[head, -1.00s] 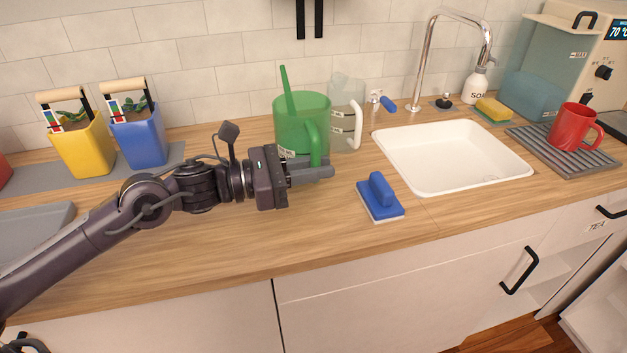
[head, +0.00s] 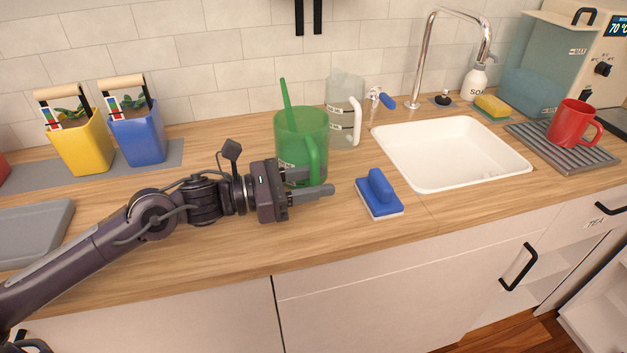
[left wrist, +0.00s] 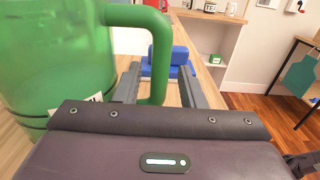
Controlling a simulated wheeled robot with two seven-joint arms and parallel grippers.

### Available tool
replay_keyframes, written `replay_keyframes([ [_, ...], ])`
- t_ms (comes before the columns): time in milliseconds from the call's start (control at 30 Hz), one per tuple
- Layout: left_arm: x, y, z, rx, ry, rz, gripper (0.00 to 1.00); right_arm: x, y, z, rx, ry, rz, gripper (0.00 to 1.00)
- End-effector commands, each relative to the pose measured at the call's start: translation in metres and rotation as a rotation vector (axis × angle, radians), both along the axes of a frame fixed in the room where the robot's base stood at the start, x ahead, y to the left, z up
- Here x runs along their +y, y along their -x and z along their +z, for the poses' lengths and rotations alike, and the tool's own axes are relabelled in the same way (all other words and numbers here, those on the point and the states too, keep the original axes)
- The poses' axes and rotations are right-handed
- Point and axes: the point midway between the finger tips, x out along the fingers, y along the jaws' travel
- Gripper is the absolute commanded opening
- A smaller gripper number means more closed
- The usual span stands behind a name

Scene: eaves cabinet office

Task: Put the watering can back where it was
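The green translucent watering can (head: 297,135) stands upright on the wooden counter, with its spout up and its handle (head: 314,155) toward the front right. In the left wrist view the can (left wrist: 50,60) fills the left side. My left gripper (head: 322,183) is at the handle's lower part. In the left wrist view its two fingers stand apart, one on each side of the handle (left wrist: 160,65), with visible gaps. The gripper is open. Part of the can's base is hidden behind the gripper. My right gripper is not in view.
A clear pitcher (head: 345,95) stands close behind the can. A blue brush (head: 379,195) lies to the right, before the white sink (head: 450,150). Yellow (head: 83,148) and blue (head: 139,135) planters stand left on a grey mat. Counter between planters and can is mostly clear.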

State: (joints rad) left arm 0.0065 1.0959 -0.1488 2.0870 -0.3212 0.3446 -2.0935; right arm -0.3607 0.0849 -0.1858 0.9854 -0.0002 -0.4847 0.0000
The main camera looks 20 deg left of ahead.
Motion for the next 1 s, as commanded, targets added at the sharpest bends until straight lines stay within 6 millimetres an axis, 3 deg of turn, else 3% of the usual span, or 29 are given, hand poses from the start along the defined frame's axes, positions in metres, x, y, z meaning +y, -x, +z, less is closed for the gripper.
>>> replay_keyframes([
  [367, 0.000, 0.000, 0.004, 0.001, 0.001, 0.000, 0.36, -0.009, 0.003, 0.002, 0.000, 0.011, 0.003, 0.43],
  [467, 0.007, 0.004, 0.000, 0.004, -0.002, 0.002, 0.36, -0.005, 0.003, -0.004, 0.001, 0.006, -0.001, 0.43],
  [767, 0.031, 0.021, 0.000, 0.005, 0.000, 0.002, 0.36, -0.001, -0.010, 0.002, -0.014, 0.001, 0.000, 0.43],
  [1000, 0.048, 0.033, 0.002, 0.005, 0.002, 0.000, 0.36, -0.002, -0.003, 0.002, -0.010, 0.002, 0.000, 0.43],
])
